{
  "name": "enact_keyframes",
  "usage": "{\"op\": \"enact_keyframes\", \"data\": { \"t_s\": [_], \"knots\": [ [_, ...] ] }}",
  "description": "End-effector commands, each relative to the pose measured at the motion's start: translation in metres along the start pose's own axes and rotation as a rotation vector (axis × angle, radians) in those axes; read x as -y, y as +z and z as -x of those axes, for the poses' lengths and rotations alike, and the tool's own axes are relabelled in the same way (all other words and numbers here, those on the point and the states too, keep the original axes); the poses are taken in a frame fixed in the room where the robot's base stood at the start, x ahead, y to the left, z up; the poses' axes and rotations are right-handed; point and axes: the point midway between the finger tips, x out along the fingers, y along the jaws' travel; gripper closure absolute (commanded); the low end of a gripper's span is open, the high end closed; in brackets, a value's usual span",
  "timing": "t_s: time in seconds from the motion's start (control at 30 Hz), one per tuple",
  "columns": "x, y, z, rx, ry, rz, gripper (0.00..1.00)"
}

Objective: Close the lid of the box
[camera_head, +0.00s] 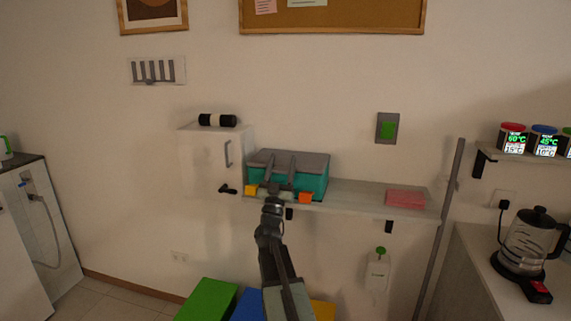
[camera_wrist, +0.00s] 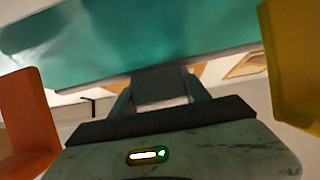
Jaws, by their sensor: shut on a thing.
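A teal box (camera_head: 315,184) with a grey lid (camera_head: 315,161) stands on the wall shelf. The lid lies across its top; I cannot tell whether a small gap is left. Two grey bars run over the lid and front. My gripper (camera_head: 278,194) is at the box's front, with its yellow finger on the left and orange finger on the right in the head view. In the wrist view the teal box (camera_wrist: 160,40) fills the top, close to my fingers. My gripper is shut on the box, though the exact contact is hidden.
A white cabinet (camera_head: 208,160) is left of the box. A pink block (camera_head: 405,198) lies on the shelf's right part, with bare shelf between. Green (camera_head: 207,300) and other coloured boxes stand below. A kettle (camera_head: 527,243) stands on the right counter.

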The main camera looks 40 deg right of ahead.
Motion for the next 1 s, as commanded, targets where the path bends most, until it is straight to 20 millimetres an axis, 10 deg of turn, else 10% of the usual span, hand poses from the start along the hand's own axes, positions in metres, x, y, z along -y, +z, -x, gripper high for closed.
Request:
{"op": "enact_keyframes", "data": {
  "t_s": [0.1, 0.47, 1.0],
  "knots": [
    [0.0, -0.001, 0.0, -0.001, 0.001, -0.002, 0.24],
    [-0.001, 0.001, 0.004, -0.001, 0.001, 0.0, 0.24],
    [0.0, 0.001, 0.08, -0.001, 0.001, -0.001, 0.24]
  ]
}}
